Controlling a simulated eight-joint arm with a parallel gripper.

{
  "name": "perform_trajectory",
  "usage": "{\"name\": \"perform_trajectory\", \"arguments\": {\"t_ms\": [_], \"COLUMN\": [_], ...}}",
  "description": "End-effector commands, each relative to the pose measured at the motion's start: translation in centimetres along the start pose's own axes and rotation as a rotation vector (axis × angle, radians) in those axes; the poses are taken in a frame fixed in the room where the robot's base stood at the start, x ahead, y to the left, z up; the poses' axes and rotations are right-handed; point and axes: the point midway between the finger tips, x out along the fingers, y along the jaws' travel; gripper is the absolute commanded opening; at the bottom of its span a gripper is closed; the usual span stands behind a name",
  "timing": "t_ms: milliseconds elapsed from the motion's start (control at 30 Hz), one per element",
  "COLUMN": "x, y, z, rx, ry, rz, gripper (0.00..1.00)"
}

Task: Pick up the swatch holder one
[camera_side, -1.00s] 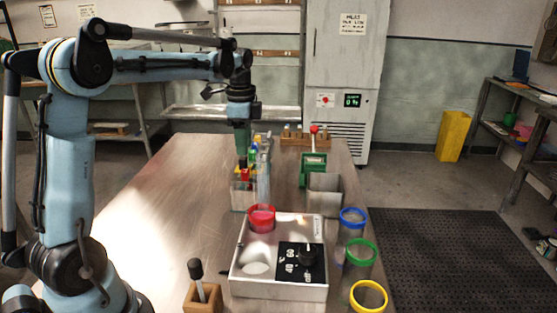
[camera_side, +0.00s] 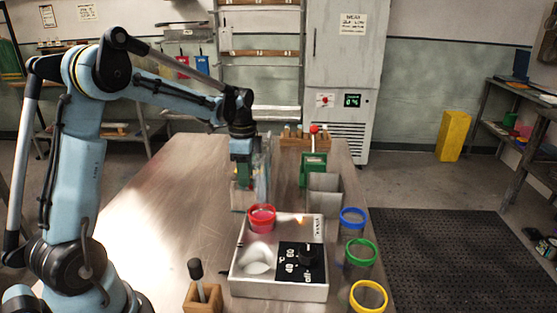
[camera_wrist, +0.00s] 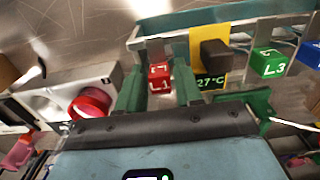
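The swatch holder one is a red block marked L1 (camera_wrist: 159,78), at the rim of a clear tank (camera_wrist: 275,25) in the wrist view. My gripper (camera_wrist: 160,92) has its two green fingers on either side of the red block, with small gaps showing, so it looks open. In the side view my gripper (camera_side: 242,180) is low over the tank at the far part of the table and hides the block. A green block marked L3 (camera_wrist: 270,63) and a blue block (camera_wrist: 311,53) stand along the same tank.
A white control box (camera_side: 278,285) bears a red-rimmed cup (camera_side: 262,217). Blue, green and yellow-rimmed cups (camera_side: 369,296) stand at the right. The table's left side is clear.

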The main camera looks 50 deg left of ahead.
Motion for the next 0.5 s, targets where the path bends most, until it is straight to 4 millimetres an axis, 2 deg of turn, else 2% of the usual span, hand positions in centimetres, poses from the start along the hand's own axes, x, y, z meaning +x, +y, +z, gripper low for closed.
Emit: {"name": "perform_trajectory", "arguments": {"t_ms": [100, 133, 333, 500], "x": [-0.01, -0.02, -0.03, -0.04], "y": [0.00, 0.00, 0.00, 0.00], "z": [0.00, 0.00, 0.00, 0.00], "rx": [0.000, 0.000, 0.000, 0.000], "ry": [0.000, 0.000, 0.000, 0.000], "rz": [0.000, 0.000, 0.000, 0.000], "gripper": [0.35, 0.32, 0.01, 0.00]}}
